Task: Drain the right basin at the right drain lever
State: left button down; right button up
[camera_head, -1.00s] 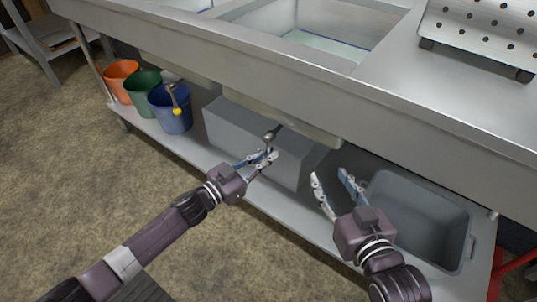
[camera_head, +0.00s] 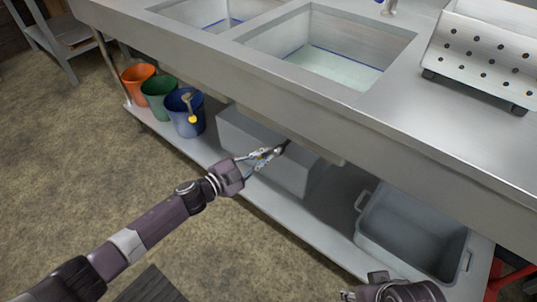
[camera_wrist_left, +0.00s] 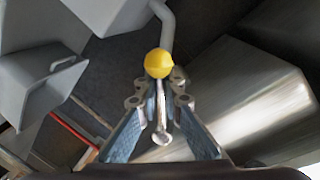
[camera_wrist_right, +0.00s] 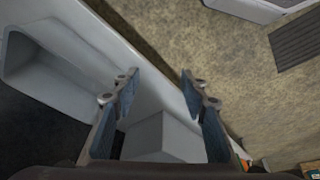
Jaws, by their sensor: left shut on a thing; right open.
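The right basin (camera_head: 330,50) is the nearer sink, with pale liquid on its floor and a blue line around its walls. The right drain lever (camera_head: 283,147) comes out below the counter's front. My left gripper (camera_head: 264,155) is shut on it. In the left wrist view the lever's yellow knob (camera_wrist_left: 159,63) shows just beyond the fingertips, and its metal shaft (camera_wrist_left: 161,105) runs between the fingers. My right gripper (camera_wrist_right: 158,78) is open and empty in the right wrist view, above the lower shelf; in the head view it is mostly cut off at the bottom edge.
A grey block-like box (camera_head: 255,140) stands on the lower shelf (camera_head: 310,222) behind the lever. A grey tub (camera_head: 410,235) sits at right. Orange (camera_head: 138,85), green (camera_head: 158,95) and blue (camera_head: 185,112) buckets stand left, under another yellow-knobbed lever (camera_head: 191,108).

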pick_arm(q)
jog(key=a+m+p, duration=0.1)
jog(key=a+r+m+y+p, duration=0.1)
jog(key=shift+w+m+p, duration=0.3)
jog(key=shift+w, duration=0.1)
jog(key=m, duration=0.1)
jog(key=r+m+p, duration=0.1)
jog(key=a+r+m+y+p, duration=0.1)
jog(key=shift+w+r, duration=0.15)
jog(key=shift+w, duration=0.25)
jog(key=shift+w+r+m+t+p, duration=0.1)
jog(key=shift+r+m+t+p, duration=0.2)
jog(key=shift+p, duration=0.1)
pick_arm(e)
notch_tip(320, 180, down, 21)
jog(key=s+g, duration=0.1)
jog(key=s, duration=0.1)
jog(key=shift+s+r, duration=0.2)
jog(key=shift+s, duration=0.05)
pick_arm(q)
jog(key=c, duration=1.8)
grip_release()
jog(key=shift+a, duration=0.15)
jog(key=shift+c, duration=0.2)
jog(key=shift+d+r, duration=0.1)
jog(key=shift+d, duration=0.15)
jog(key=v, duration=1.2)
